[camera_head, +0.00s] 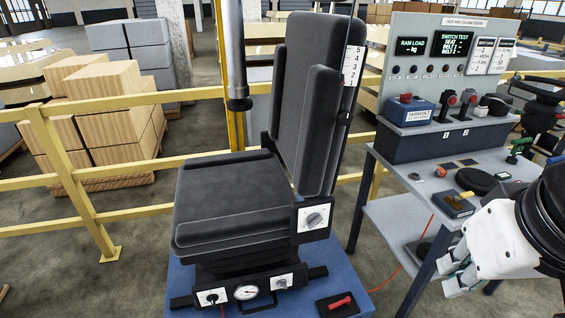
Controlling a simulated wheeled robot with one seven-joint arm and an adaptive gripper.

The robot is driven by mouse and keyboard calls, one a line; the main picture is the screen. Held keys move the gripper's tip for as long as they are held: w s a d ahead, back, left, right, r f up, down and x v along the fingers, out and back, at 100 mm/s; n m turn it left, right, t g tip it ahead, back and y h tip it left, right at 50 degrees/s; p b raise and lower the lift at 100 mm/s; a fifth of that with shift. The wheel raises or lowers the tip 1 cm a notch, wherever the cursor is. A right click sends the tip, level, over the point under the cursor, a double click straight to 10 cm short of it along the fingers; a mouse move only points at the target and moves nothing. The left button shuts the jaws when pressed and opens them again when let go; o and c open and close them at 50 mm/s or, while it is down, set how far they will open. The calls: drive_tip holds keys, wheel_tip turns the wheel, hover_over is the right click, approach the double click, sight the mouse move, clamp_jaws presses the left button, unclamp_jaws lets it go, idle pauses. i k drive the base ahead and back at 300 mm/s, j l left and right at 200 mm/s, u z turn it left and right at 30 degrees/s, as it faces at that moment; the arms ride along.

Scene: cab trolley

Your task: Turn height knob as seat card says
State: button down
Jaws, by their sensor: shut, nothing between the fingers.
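A black seat (235,195) with a tall backrest (305,100) stands on a blue base. A grey knob on a white plate (313,219) is on the seat's right side. Two more knobs are on the front lower panel, a left knob (212,297) and a right knob (281,283), with a round gauge (246,293) between them. Which one is the height knob I cannot tell. Two white cards, a left card (483,56) and a right card (504,57), are on the console board; their small text is unreadable. My gripper (455,281) is shut and empty at the lower right, apart from the seat.
A grey console table (455,165) with switches, joysticks and a display (454,46) stands right of the seat. A red lever (340,302) sits on the blue base. A numbered strip (352,66) is beside the backrest. Yellow rails (130,175) run behind. An orange cable crosses the floor.

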sight(281, 284)
drive_tip(key=u, duration=0.5)
drive_tip(key=i+l+z, duration=0.2)
drive_tip(key=z, duration=1.15)
drive_tip(key=k+j+z, duration=0.3)
drive_tip(key=k+j, duration=0.2)
drive_tip(key=j, duration=0.15)
drive_tip(key=k+j+z, duration=0.25)
drive_tip(key=k+j, duration=0.25)
drive_tip(key=k+j+z, duration=0.3)
drive_tip(key=k, duration=0.35)
drive_tip(key=j, duration=0.05)
